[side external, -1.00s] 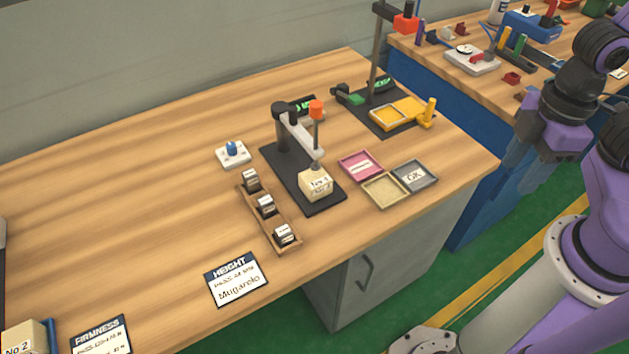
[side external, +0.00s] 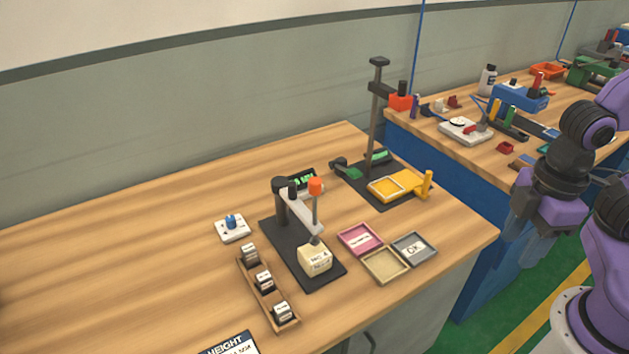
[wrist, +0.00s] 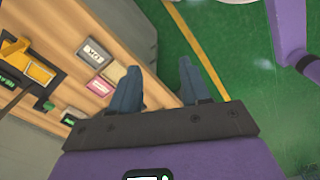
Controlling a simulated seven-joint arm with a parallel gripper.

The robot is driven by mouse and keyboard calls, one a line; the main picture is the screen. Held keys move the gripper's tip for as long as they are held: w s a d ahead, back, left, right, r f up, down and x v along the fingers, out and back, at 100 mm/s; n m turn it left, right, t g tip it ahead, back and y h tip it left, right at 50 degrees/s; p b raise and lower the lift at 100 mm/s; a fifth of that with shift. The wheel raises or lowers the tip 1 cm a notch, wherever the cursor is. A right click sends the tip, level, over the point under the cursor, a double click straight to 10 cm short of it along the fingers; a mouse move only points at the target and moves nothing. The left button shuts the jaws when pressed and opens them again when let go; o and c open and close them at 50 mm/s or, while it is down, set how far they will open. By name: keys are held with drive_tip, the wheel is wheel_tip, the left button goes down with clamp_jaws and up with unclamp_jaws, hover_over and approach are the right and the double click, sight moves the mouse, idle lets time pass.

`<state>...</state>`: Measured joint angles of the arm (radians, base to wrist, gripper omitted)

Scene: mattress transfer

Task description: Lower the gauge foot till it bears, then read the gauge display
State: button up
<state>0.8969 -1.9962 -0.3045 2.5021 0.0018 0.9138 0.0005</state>
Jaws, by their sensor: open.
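The height gauge (side external: 296,209) stands on a dark base plate, with a dark column, a pale arm and an orange knob (side external: 315,186) on top of its rod. The gauge foot (side external: 315,240) is at the top of a cream block (side external: 315,262) with a label. I cannot tell whether they touch. The gauge display (side external: 303,179) behind the column shows green characters too small to read and is partly hidden. My gripper (side external: 538,235) is off the bench's right end, well away from the gauge. In the wrist view its blue fingers (wrist: 158,88) are apart and empty.
Pink (side external: 360,239), tan (side external: 385,265) and grey "OK" (side external: 414,249) trays lie right of the gauge. A wooden rack (side external: 256,286) of labelled pieces is left. A taller stand (side external: 376,110) with a yellow fixture (side external: 397,186) is behind. The left of the bench is clear.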

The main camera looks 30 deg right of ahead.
drive_tip(key=shift+w+a+r, duration=0.1)
drive_tip(key=shift+w+a, duration=0.1)
drive_tip(key=c, duration=0.8)
drive_tip(key=w+a+r+m, duration=0.2)
drive_tip(key=w+a, duration=0.2)
drive_tip(key=w, duration=0.1)
drive_tip(key=w+a+r+m, duration=0.2)
drive_tip(key=w+a+r, duration=0.1)
drive_tip(key=w+a, duration=0.1)
drive_tip(key=w+a+r+m, duration=0.1)
drive_tip(key=w+a+r, duration=0.2)
drive_tip(key=w, duration=0.3)
drive_tip(key=shift+a+r+m, duration=0.2)
drive_tip(key=shift+a+m, duration=0.2)
clamp_jaws()
wheel_tip(320, 180, up, 7)
drive_tip(key=m, duration=0.7)
hover_over(316, 181)
wheel_tip(316, 181, down, 14)
drive_tip(key=shift+r, duration=0.1)
